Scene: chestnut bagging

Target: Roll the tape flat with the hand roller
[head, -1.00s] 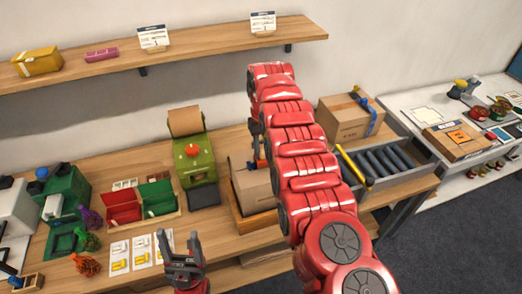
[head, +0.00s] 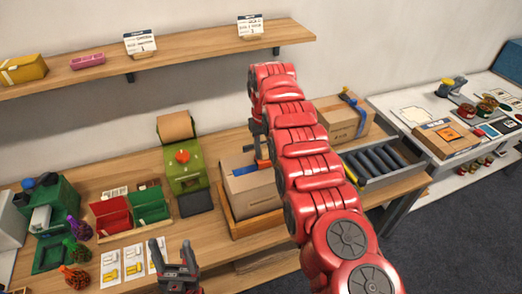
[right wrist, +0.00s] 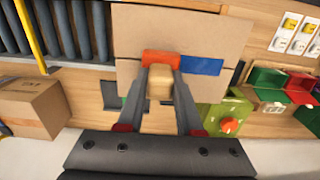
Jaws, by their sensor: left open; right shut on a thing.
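A cardboard box (head: 250,193) sits in a shallow wooden tray (head: 257,226) on the bench. A blue strip of tape (head: 243,170) lies across its top, and it also shows in the right wrist view (right wrist: 202,66). My right gripper (head: 262,150) is over the box, partly hidden by my arm. In the right wrist view its fingers (right wrist: 161,88) are shut on the hand roller's tan handle (right wrist: 160,82). The orange roller (right wrist: 161,58) is at the tape's left end there; I cannot tell how firmly it touches. My left gripper (head: 174,252) is open and empty near the front edge.
A green machine (head: 184,165) stands left of the box, with red and green bins (head: 112,217) beyond. A second taped box (head: 340,118) and a roller conveyor (head: 380,165) are to the right. A shelf (head: 170,52) runs above. Cards (head: 109,268) lie at the front.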

